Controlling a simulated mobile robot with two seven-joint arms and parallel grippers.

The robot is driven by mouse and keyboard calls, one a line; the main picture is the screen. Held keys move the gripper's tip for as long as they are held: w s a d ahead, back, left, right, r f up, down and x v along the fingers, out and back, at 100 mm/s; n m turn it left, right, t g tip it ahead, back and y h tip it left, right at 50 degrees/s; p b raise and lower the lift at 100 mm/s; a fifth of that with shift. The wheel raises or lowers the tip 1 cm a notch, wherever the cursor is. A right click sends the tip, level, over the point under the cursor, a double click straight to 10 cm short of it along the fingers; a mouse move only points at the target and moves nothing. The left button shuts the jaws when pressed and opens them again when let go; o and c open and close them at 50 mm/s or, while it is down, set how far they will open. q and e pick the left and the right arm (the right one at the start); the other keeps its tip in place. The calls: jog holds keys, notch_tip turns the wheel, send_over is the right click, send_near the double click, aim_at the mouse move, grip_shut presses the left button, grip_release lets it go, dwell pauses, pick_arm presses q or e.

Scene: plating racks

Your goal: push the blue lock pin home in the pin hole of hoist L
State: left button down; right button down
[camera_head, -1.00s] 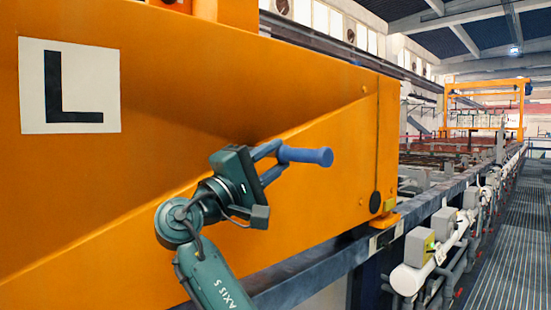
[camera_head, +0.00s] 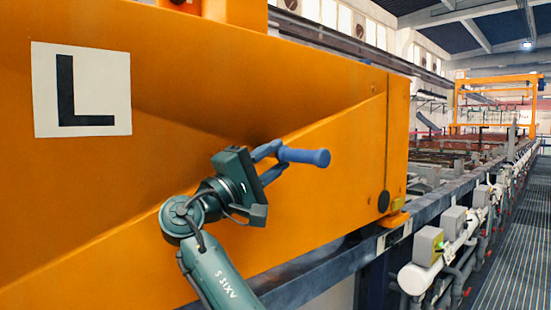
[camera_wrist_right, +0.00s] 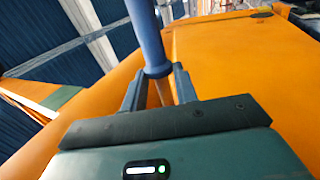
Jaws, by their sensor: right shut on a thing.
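The blue lock pin (camera_head: 304,156) is held in my right gripper (camera_head: 268,160), in front of the orange side of hoist L (camera_head: 330,205). The pin points to the right in the head view, and its rounded blue end is free. In the right wrist view the pin (camera_wrist_right: 147,38) stands between the two fingers of the gripper (camera_wrist_right: 158,85), which are shut on it. A dark round spot (camera_head: 384,202) shows low near the right end of the hoist; I cannot tell whether it is the pin hole. My left gripper is out of view.
A white plate with a black L (camera_head: 81,90) is on the hoist's side. A dark rail (camera_head: 330,267) runs below the hoist. Pipes with grey boxes (camera_head: 428,245) line the right side, beside a clear grated walkway (camera_head: 505,260).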

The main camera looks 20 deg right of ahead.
pick_arm(q)
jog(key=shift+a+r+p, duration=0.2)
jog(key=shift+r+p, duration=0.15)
jog(key=shift+p, duration=0.2)
pick_arm(e)
jog(key=shift+w+a+r, duration=0.1)
jog(key=shift+w+a, duration=0.1)
jog(key=shift+w, duration=0.3)
jog(key=shift+w+a, duration=0.2)
jog(key=shift+w, duration=0.25)
jog(key=c, duration=1.1)
grip_release()
jog(key=shift+o, duration=0.4)
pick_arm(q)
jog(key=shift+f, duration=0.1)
pick_arm(e)
jog(key=shift+f, duration=0.2)
pick_arm(q)
jog(key=b, duration=0.1)
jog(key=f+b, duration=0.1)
jog(key=b, duration=0.1)
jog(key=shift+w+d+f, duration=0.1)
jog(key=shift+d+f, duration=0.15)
pick_arm(e)
jog(key=v, duration=1.3)
jog(key=shift+a+r, duration=0.15)
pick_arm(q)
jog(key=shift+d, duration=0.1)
